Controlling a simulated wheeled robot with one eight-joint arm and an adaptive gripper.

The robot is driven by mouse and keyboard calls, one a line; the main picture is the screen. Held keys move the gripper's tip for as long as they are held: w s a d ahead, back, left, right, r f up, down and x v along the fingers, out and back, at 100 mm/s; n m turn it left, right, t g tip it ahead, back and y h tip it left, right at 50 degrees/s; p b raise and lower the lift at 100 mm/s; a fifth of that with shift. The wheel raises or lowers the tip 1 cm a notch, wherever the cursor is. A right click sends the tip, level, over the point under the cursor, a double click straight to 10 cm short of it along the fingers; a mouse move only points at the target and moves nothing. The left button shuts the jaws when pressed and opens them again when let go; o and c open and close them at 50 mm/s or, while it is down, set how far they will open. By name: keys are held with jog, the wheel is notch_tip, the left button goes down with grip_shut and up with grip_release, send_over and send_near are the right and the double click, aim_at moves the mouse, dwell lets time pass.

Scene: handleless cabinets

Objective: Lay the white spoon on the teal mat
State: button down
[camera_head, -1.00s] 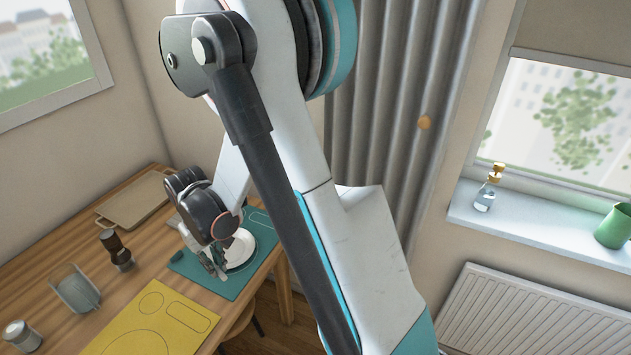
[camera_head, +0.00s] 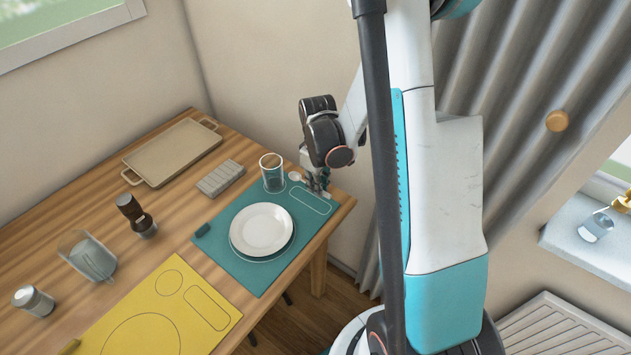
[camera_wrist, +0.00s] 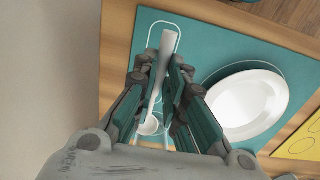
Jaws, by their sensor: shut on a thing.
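The teal mat (camera_head: 228,262) lies on the wooden table, with a white plate (camera_head: 262,228) on it and an elongated outline drawn near its far right end. My gripper (camera_head: 318,184) is over that end of the mat. In the wrist view my gripper (camera_wrist: 160,84) is shut on the white spoon (camera_wrist: 167,48). The spoon's handle points away, over the outline, and its bowl (camera_wrist: 150,126) is toward the wrist. In the head view the bowl shows left of the fingers. I cannot tell whether the spoon touches the mat.
A glass (camera_head: 272,178) stands at the mat's far edge, close left of my gripper. A grey block (camera_head: 220,178), a tray (camera_head: 172,150), a dark grinder (camera_head: 135,214), a clear container (camera_head: 90,258) and a shaker (camera_head: 33,300) stand farther left. A yellow mat (camera_head: 165,312) lies in front.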

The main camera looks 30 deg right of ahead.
aim_at(317, 204)
jog(key=shift+f+b, duration=1.55)
jog(key=shift+f, duration=1.2)
jog(key=c, duration=1.6)
grip_release()
jog(key=shift+o, duration=0.2)
notch_tip(317, 204, up, 12)
jog(key=shift+a, duration=0.1)
